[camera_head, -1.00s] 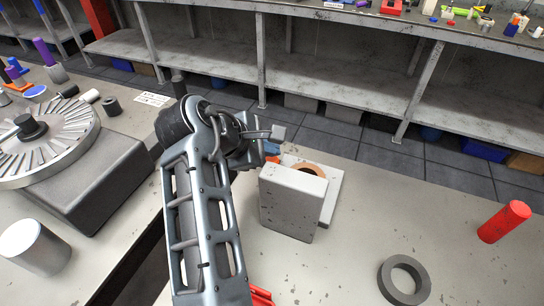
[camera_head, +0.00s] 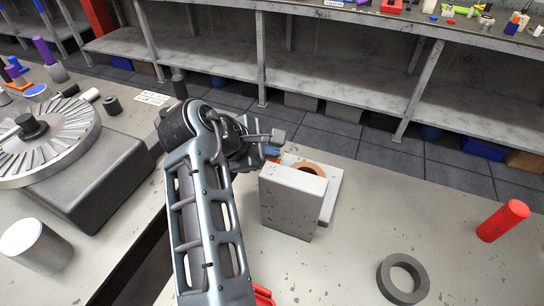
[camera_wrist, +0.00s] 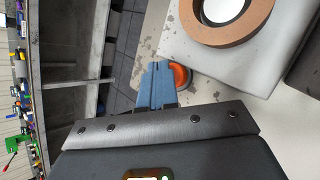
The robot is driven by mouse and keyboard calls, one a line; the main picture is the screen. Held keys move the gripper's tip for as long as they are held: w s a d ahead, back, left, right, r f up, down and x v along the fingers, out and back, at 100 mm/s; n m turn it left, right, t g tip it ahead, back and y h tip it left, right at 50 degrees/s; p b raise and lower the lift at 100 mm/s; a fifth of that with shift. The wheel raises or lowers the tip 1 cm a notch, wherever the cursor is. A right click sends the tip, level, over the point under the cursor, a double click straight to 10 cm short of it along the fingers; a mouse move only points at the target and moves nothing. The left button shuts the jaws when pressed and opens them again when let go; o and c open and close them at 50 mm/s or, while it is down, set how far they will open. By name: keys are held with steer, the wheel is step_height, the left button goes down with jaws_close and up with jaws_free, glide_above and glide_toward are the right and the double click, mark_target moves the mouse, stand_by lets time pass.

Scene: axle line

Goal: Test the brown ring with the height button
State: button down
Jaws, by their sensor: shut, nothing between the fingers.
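The brown ring (camera_wrist: 248,32) lies flat around a white round centre on the light grey base of the height tester in the wrist view. In the head view only part of the brown ring (camera_head: 310,168) shows behind the tester's upright grey block (camera_head: 290,203). An orange-red button (camera_wrist: 181,77) sits beside the base. My gripper (camera_wrist: 160,70) has its blue fingers shut and empty, with the tips right at the button's left edge; I cannot tell whether they press it. In the head view the fingers of my gripper (camera_head: 272,153) are partly hidden by my wrist.
A dark grey ring (camera_head: 403,279) and a red cylinder (camera_head: 502,221) stand on the right of the table. A slotted turntable (camera_head: 45,140) and a metal cylinder (camera_head: 35,245) are on the left table. Shelving (camera_head: 330,70) runs along the back.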

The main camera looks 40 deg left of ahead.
steer(key=shift+f, duration=0.3)
steer(key=shift+r, duration=0.1)
stand_by(0.3)
steer(key=shift+r+p, duration=0.9)
steer(key=shift+p, duration=0.3)
step_height(320, 180, up, 2)
steer(key=shift+r+p, duration=0.25)
steer(key=shift+p, duration=0.75)
steer(key=shift+r, duration=1.25)
